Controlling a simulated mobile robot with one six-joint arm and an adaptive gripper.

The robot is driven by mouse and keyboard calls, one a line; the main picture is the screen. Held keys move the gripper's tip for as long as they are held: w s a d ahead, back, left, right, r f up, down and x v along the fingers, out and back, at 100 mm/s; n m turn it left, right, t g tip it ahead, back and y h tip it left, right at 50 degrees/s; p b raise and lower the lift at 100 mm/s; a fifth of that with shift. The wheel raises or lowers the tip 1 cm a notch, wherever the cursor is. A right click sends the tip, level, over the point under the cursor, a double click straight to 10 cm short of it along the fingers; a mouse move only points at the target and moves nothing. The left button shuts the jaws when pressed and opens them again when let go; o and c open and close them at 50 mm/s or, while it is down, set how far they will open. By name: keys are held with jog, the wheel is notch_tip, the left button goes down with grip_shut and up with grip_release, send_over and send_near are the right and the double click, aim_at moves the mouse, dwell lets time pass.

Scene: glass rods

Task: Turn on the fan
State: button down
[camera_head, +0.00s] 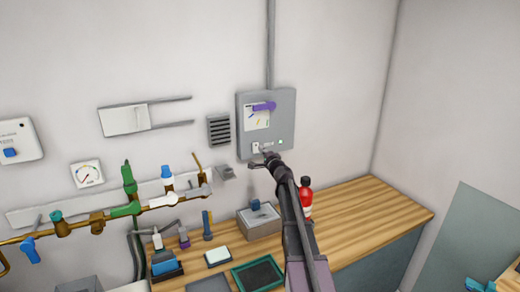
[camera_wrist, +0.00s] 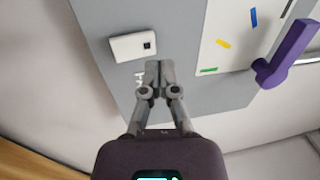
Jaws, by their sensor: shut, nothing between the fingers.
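A grey control box (camera_head: 285,117) is fixed to the wall in the head view, with a purple lever (camera_head: 264,106) over a white scale plate (camera_head: 252,122). Low on the box are small fittings, one with a green mark (camera_head: 281,142). No fan is clearly recognisable.
A dark louvred vent (camera_head: 219,130) is left of the box. Pipes with valves (camera_head: 125,208) run along the wall. A red bottle (camera_head: 306,203) and a grey box (camera_head: 259,223) stand on the wooden bench (camera_head: 385,208). The bench's right part is clear.

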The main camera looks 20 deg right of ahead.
jog(key=s+r+p, duration=0.1)
jog(key=s, duration=0.8)
jog(key=shift+s+d+r, duration=0.2)
jog(key=shift+s+r, duration=0.1)
jog(key=shift+s, duration=0.1)
jog(key=s+a+f+n+g+y, duration=0.3)
jog(key=a+n, duration=0.1)
jog(key=a, duration=0.4)
jog(key=s+a+f+n+g+y, duration=0.2)
jog(key=s+a+f+n+g, duration=0.15)
jog(key=a, duration=0.45)
jog(key=s+a+f+n+g+y, duration=0.25)
jog(key=a+f+n, duration=0.2)
jog(key=a, duration=0.35)
jog(key=s+a+f+n+g+h, duration=0.2)
jog(key=s+a+f+n+g, duration=0.25)
jog(key=s+f+g, duration=0.35)
jog(key=s+f+g+h, duration=0.1)
jog(key=s+h, duration=0.2)
jog(key=s, duration=0.3)
jog(key=s+d+f+n+g+h, duration=0.1)
jog(key=s+h, duration=0.2)
jog(key=s, duration=0.3)
jog(key=shift+s+f+g, duration=0.25)
jog(key=shift+s+g, duration=0.1)
jog(key=shift+g, duration=0.05)
